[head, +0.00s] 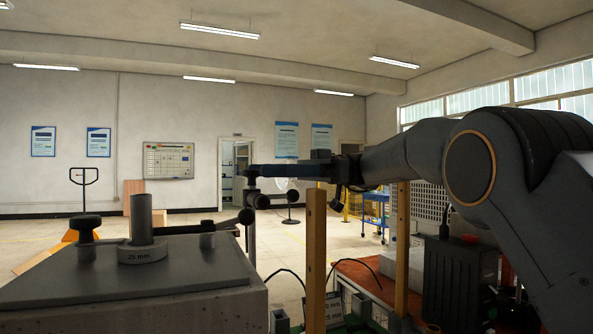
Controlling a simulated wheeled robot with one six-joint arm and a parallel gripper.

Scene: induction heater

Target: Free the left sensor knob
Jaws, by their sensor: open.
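My gripper (254,172) reaches in from the right, level and pointing left, with its jaws open. It is seen from the side, so the gap between its fingers is hard to make out. Just below its tip is a dark round knob (262,201) on a sensor stand. A second dark ball (246,215) sits slightly lower left, at the end of a thin arm. I cannot tell which of these is the left sensor knob, or whether my gripper touches either one. A thin upright post (252,243) runs below them.
A grey heater block (130,275) fills the lower left. It carries a mushroom-shaped knob (86,228), an upright cylinder (140,212) on a "25 mm" collar (142,254) and a short knob (207,235). Wooden posts (315,260) stand under my arm. A dark box (450,280) is at right.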

